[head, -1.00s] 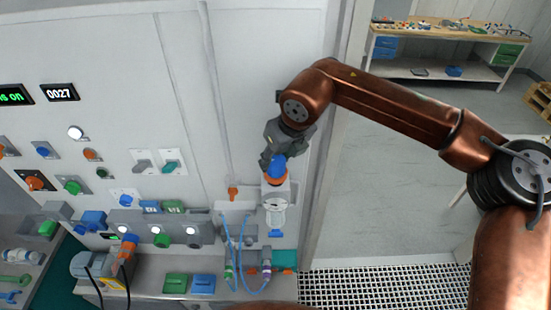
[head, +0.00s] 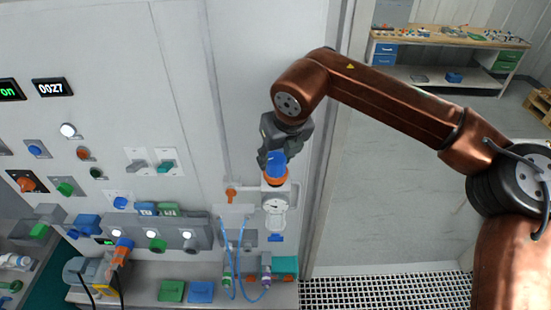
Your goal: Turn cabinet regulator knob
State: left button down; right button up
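The regulator on the cabinet (head: 225,60) has a blue knob (head: 276,164) on top, an orange collar below it and a round white gauge (head: 274,205) underneath. My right gripper (head: 277,153) comes down from above, with its dark fingers at the top of the blue knob. The fingers overlap the knob's upper part in the picture. Whether they are closed on it or only around it cannot be made out. My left gripper is not in view.
An orange valve handle (head: 232,195) sits just left of the regulator. Blue hoses (head: 240,255) hang below it. Switches and lamps cover the panel at left. A workbench (head: 450,40) stands far back right, past open floor.

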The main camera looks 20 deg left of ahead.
jog(key=shift+o, duration=0.6)
jog(key=shift+r, duration=0.2)
jog(key=v, duration=1.1)
jog(key=shift+s+r, duration=0.2)
jog(key=shift+r, duration=0.05)
jog(key=shift+d, duration=0.15)
